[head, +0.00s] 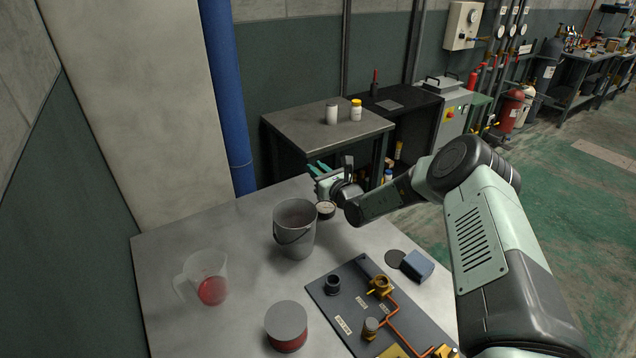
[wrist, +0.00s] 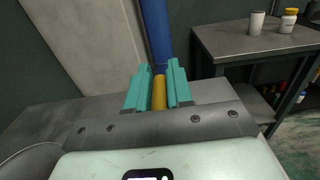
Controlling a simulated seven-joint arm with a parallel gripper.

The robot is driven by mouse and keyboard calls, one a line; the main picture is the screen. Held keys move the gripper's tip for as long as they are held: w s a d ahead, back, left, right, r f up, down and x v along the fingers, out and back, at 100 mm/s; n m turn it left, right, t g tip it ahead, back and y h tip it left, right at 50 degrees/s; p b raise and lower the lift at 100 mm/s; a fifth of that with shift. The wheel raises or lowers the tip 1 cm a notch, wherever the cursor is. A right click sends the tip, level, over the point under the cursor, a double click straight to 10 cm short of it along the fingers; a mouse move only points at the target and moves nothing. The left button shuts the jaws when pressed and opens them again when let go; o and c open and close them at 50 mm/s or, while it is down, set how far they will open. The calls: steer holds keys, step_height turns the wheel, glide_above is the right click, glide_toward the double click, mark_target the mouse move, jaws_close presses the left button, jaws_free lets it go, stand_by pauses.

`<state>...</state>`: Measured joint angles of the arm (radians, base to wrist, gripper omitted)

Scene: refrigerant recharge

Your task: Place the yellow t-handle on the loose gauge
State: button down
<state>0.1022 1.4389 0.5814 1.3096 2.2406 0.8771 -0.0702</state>
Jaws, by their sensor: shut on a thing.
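My gripper (head: 322,170) is above the back edge of the table in the head view. In the wrist view its two teal fingers (wrist: 157,88) are shut on the yellow t-handle (wrist: 159,92), which shows as a short yellow bar between them. I cannot make out the t-handle in the head view. A small round gauge with a pale face (head: 325,209) shows just below my gripper, right of the grey bucket. It looks like the loose gauge. My gripper appears apart from it; how high above it I cannot tell.
The grey bucket (head: 295,230) stands close left of the gauge. A clear jug with red contents (head: 205,278), a grey-lidded red tin (head: 286,326), a blue block (head: 417,266) and a dark board with copper pipe (head: 345,290) are on the table.

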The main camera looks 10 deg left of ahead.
steer(key=shift+f, duration=1.8)
steer(key=shift+f, duration=0.1)
steer(key=c, duration=1)
jaws_free()
steer(key=shift+f, duration=0.1)
steer(key=v, duration=1.2)
steer(key=shift+r, duration=0.2)
